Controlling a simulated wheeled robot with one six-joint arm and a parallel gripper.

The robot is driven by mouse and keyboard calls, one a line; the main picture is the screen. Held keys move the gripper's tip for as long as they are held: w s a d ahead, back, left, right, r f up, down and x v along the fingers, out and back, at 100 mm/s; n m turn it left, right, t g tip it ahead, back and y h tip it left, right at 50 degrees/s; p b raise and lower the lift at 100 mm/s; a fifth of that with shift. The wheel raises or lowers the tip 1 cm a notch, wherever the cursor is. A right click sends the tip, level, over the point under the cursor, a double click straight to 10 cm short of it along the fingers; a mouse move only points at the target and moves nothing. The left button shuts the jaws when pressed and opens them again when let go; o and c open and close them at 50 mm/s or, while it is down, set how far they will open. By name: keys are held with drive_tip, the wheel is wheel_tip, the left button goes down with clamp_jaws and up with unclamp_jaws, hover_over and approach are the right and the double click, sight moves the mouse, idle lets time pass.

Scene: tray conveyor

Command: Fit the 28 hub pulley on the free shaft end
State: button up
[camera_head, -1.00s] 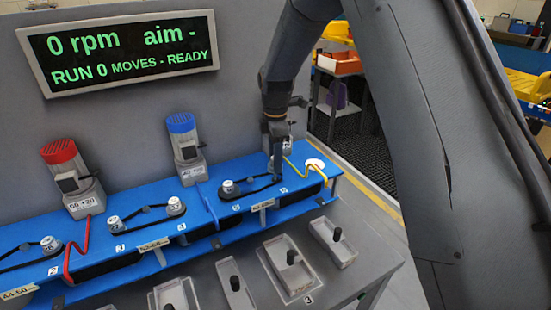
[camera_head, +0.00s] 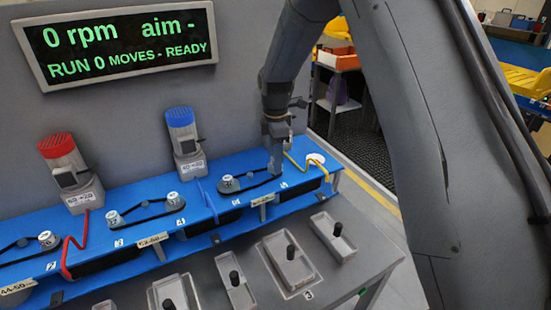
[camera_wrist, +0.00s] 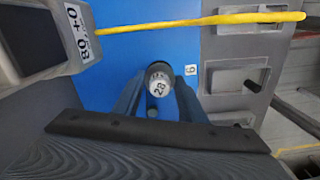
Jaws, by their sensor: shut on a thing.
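The 28 hub pulley (camera_wrist: 160,84) shows in the wrist view as a pale-topped cylinder marked 28 with a dark side. My gripper (camera_wrist: 159,92) is shut on it, with a finger on each side. In the head view my gripper (camera_head: 274,170) is low over the right end of the blue deck (camera_head: 208,192), and hides the pulley. The free shaft end is not visible, and I cannot tell whether the pulley is on it. A small dark round part (camera_wrist: 152,113) shows between the fingers.
A yellow cable (camera_wrist: 200,21) crosses near the pulley. A motor (camera_wrist: 45,35) stands close at the left in the wrist view. A blue-capped motor (camera_head: 185,145) and belted pulleys (camera_head: 174,199) stand left of my gripper. Grey trays (camera_head: 333,237) with black knobs line the front.

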drive_tip(key=shift+f+b, duration=0.35)
drive_tip(key=shift+f, duration=0.5)
drive_tip(key=o, duration=1.2)
drive_tip(key=shift+r+b, duration=1.2)
drive_tip(key=shift+r, duration=2.75)
